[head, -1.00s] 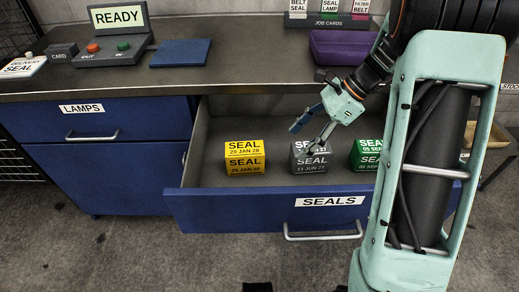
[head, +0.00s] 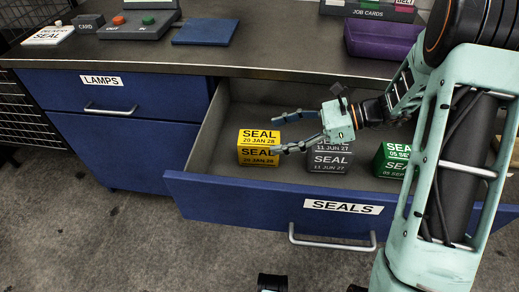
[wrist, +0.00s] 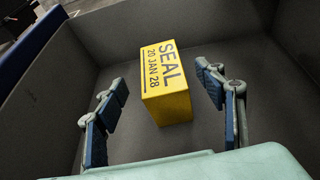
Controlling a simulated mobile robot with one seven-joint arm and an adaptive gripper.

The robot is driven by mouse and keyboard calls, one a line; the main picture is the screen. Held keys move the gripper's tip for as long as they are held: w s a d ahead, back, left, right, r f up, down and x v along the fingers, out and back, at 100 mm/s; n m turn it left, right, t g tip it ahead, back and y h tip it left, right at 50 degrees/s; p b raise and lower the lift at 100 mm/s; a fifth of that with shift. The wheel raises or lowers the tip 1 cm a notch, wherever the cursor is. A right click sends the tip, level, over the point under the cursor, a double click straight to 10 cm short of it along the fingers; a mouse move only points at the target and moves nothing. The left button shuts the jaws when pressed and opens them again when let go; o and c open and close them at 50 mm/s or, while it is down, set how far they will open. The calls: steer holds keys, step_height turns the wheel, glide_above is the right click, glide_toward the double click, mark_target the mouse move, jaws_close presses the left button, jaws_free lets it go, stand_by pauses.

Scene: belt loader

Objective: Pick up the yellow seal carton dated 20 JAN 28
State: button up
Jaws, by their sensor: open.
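The yellow seal carton (head: 258,148), printed SEAL 20 JAN 28, stands at the left in the open SEALS drawer (head: 345,205). My gripper (head: 277,133) is open, its fingers pointing left toward the carton, and in the head view one finger overlaps the carton's right part. In the wrist view the carton (wrist: 170,95) stands ahead, between the lines of the two spread fingers, with its label on top. The fingers (wrist: 163,100) show gaps to it on both sides. I see no contact.
A grey seal carton (head: 329,158) dated 11 JUN 27 stands below my wrist, and a green one (head: 393,160) dated 05 SEP stands to its right. The drawer walls surround them. A purple case (head: 380,40) and a blue pad (head: 208,32) lie on the bench top.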

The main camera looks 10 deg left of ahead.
mark_target(261, 138)
steer(key=b+x, duration=0.1)
steer(key=x, duration=0.3)
steer(key=shift+a, duration=0.3)
steer(key=c, duration=1.3)
